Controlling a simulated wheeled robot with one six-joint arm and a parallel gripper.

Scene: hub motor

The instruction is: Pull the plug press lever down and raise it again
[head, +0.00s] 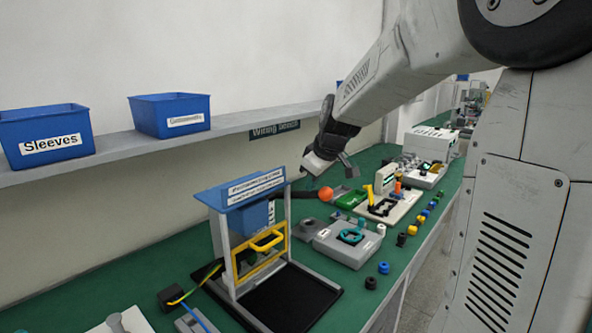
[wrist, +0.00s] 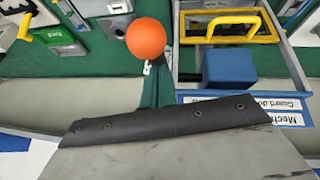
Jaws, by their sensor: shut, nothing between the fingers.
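The plug press (head: 240,188) has a blue top plate, a blue block under it and a yellow guard frame (head: 262,252). Its lever ends in an orange ball (head: 325,194) that sticks out to the right of the press, level with the upper part. My gripper (head: 318,167) is shut and empty, a little above the ball and apart from it. In the wrist view the orange ball (wrist: 146,38) is in clear sight beyond my gripper's dark edge. The press's yellow guard (wrist: 228,27) and blue block (wrist: 229,68) are to its right.
A grey shelf (head: 120,148) with blue bins, one marked Sleeves (head: 45,135), runs along the wall behind. A cable block (head: 173,298) lies left.

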